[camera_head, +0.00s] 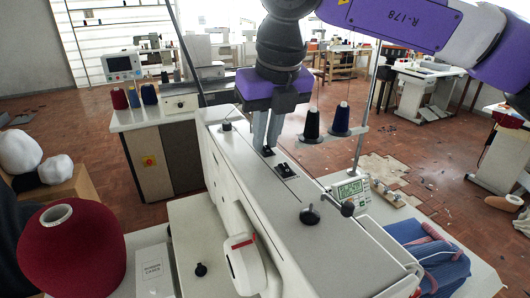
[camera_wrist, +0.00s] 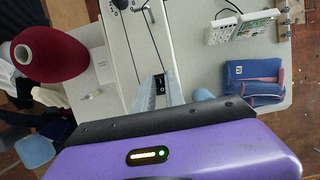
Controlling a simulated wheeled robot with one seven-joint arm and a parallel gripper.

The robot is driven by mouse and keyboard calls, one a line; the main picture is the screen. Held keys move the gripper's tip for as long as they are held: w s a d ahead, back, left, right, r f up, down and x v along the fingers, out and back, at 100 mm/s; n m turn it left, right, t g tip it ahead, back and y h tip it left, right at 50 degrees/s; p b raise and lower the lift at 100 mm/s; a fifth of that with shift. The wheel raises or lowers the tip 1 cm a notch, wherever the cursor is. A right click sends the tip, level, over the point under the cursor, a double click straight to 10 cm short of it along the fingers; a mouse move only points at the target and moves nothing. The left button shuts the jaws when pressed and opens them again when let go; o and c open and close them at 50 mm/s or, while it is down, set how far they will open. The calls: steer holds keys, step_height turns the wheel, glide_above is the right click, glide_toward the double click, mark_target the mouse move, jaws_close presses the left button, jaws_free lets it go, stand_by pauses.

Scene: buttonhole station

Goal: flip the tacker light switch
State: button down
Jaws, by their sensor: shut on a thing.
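The tacker (camera_head: 300,215) is a long white machine in the middle of the head view. Two small black switches sit on its top: a far switch (camera_head: 268,152) and a nearer switch (camera_head: 286,170). No label is readable on either. My gripper (camera_head: 267,146) points down at the far switch, its grey fingertips at that switch. In the wrist view my gripper (camera_wrist: 159,86) has one finger on each side of a black switch (camera_wrist: 161,80) with a small white mark. The fingers appear shut on it. They partly hide it, so its rocker position cannot be told.
Dark thread cones (camera_head: 312,123) stand beyond the arm. A red cone (camera_head: 75,250) is at the left. A display panel (camera_head: 351,192) and folded blue cloth (camera_head: 430,258) lie to the right.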

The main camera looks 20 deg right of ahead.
steer(key=shift+r+t+b, duration=0.15)
steer(key=shift+t+b, duration=0.25)
steer(key=shift+b, duration=0.1)
steer(key=c, duration=1.4)
jaws_free()
steer(key=v, duration=0.7)
steer(key=shift+s+r+b, duration=0.2)
steer(key=shift+r+b, duration=0.1)
